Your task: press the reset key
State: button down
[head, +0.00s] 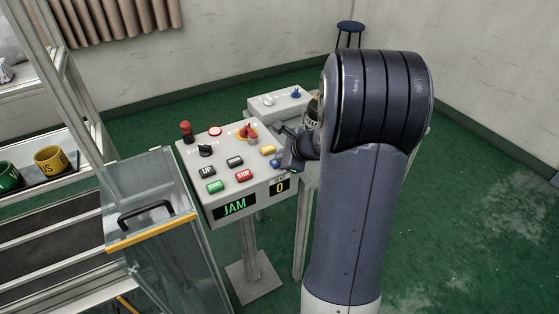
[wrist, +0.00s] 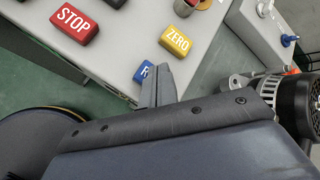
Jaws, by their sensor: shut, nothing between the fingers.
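The reset key looks to be the blue key (wrist: 143,72) at the corner of the grey control panel (head: 240,200), its lettering partly hidden by my fingers. It also shows in the head view (head: 275,163) as a small blue patch beside my gripper. My gripper (wrist: 160,74) is shut and empty, with its tips right beside the blue key in the wrist view. I cannot tell whether they touch it. In the head view my gripper (head: 284,160) is at the panel's right edge, partly hidden by my arm. The panel's display (head: 235,206) reads JAM.
The red STOP key (wrist: 74,22) and yellow ZERO key (wrist: 176,40) are close by. A second grey box (head: 280,103) stands behind. A glass-sided guard (head: 160,220) stands left.

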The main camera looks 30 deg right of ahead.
jog(key=shift+f, duration=0.25)
jog(key=shift+r, duration=0.1)
dwell(0.3)
jog(key=shift+r+p, duration=0.3)
jog(key=shift+r, duration=0.3)
notch_tip(320, 180, up, 6)
jog(key=p, duration=0.5)
dwell(0.8)
